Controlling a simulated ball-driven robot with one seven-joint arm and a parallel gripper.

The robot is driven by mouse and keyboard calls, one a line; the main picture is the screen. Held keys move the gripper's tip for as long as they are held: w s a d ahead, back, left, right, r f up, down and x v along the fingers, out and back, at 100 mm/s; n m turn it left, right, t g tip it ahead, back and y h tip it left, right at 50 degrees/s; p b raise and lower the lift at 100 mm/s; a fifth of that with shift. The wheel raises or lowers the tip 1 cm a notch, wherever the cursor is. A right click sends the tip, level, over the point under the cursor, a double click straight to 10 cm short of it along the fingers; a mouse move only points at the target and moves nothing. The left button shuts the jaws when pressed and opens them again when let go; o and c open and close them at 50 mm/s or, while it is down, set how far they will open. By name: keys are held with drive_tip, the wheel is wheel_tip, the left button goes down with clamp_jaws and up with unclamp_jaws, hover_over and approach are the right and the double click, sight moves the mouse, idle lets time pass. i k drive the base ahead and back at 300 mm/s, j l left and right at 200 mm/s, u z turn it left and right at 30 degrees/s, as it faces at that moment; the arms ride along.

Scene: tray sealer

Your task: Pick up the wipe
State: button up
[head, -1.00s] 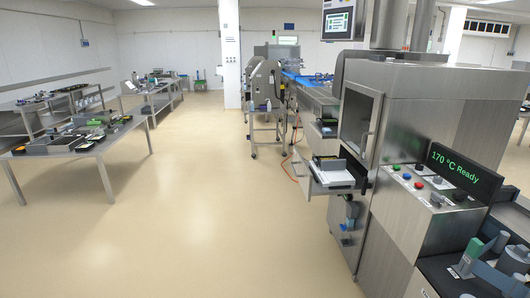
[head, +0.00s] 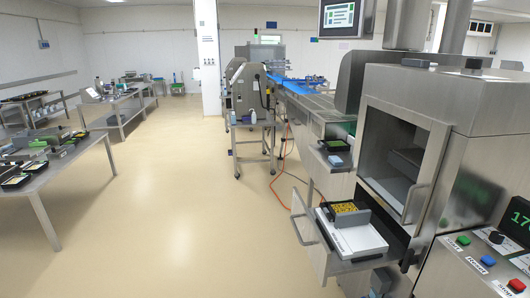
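I cannot pick out the wipe for certain in this view. A small blue item (head: 379,281) shows low on the machine below the open drawer, partly cut by the bottom edge, too small to tell what it is. My gripper is not in view.
The steel tray sealer (head: 480,110) fills the right side. Its open drawer (head: 308,228) juts into the aisle, holding a white flat item (head: 350,236) and a black-and-yellow pack (head: 344,207). A smaller drawer (head: 330,160) is open above. The left table (head: 75,150) is cluttered; the floor between is clear.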

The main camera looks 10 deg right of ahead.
sight(335, 160)
drive_tip(key=i+z, duration=0.35)
drive_tip(key=i, duration=1.25)
drive_tip(key=i+j+u, duration=0.1)
drive_tip(key=j, duration=0.2)
drive_tip(key=i+j+u, duration=0.1)
drive_tip(key=j, duration=0.2)
drive_tip(key=i+j+u, duration=0.3)
drive_tip(key=i+u, duration=0.15)
drive_tip(key=i, duration=0.3)
